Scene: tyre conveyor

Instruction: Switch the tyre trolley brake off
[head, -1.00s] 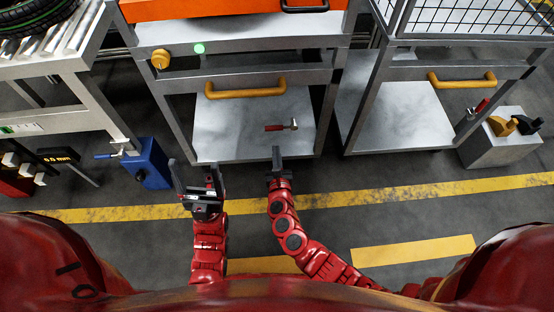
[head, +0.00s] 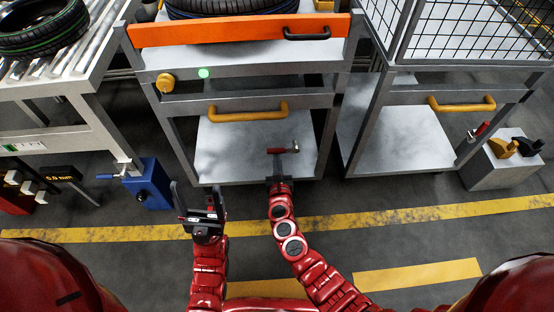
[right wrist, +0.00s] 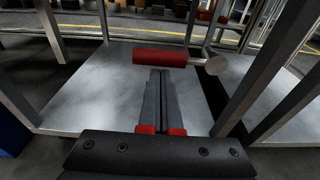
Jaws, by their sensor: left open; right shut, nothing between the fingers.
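The tyre trolley (head: 243,195) stands ahead of me, with an orange top bar and a yellow push handle (head: 248,112). Its brake appears to be the red-handled lever (head: 276,151) low on the trolley, with the handle pointing left from a round metal end (head: 295,146). My right gripper (head: 277,158) is shut and empty right at the red handle. In the right wrist view, the shut fingertips (right wrist: 160,72) lie just below the red handle (right wrist: 160,57); I cannot tell whether they touch. My left gripper (head: 197,191) is open and empty, left of the trolley's front.
A second trolley with a mesh cage (head: 470,40) stands to the right, with a grey box (head: 493,170) beside it. A roller conveyor (head: 55,60) with a tyre (head: 38,28) and a blue box (head: 150,185) are on the left. Floor in front is clear.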

